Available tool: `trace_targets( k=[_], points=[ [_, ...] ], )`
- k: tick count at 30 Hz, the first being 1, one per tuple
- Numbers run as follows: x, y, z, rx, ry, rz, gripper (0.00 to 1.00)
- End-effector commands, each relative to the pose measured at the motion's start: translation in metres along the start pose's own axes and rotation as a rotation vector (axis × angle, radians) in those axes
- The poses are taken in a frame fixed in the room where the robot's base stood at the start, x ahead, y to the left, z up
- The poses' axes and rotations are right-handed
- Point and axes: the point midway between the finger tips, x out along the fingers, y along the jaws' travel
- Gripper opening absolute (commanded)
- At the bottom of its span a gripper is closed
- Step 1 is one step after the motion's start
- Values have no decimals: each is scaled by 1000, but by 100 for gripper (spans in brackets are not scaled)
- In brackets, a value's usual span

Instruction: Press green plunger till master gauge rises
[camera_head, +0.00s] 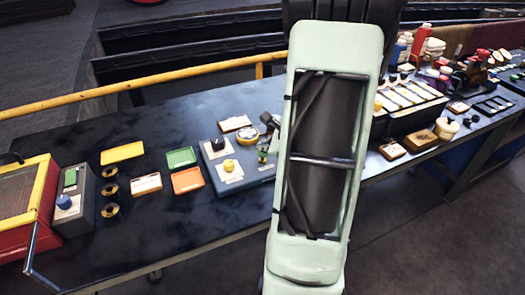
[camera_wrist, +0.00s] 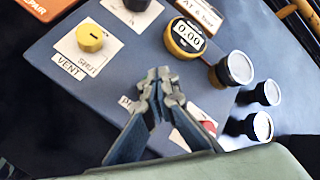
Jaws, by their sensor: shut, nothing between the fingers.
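The master gauge (camera_wrist: 187,35) is a round yellow-rimmed dial that reads 0.00 in the wrist view. It sits on a blue-grey block, also seen in the head view (camera_head: 247,136). My gripper (camera_wrist: 160,78) is shut and empty over the block, below and left of the gauge in the wrist view. A white label starting "PU" (camera_wrist: 126,103) shows partly beside its fingers. I cannot make out the green plunger; my fingers cover that part of the block. In the head view my arm hides part of the block, and the gripper (camera_head: 267,146) is small at its right end.
A yellow knob (camera_wrist: 90,38) with VENT and SHUT labels stands on the block. Pale-topped round fittings (camera_wrist: 238,68) stand right of the gauge. Green (camera_head: 181,157) and orange (camera_head: 187,180) trays lie left of the block. A yellow rail (camera_head: 130,86) runs behind the bench.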

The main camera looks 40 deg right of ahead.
Motion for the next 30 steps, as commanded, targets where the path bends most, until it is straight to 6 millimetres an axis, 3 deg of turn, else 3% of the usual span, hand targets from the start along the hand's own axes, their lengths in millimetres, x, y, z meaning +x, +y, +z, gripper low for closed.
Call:
trace_targets(
  k=[30],
  points=[
    [7, 7, -7, 2, 4, 3, 0]
  ],
)
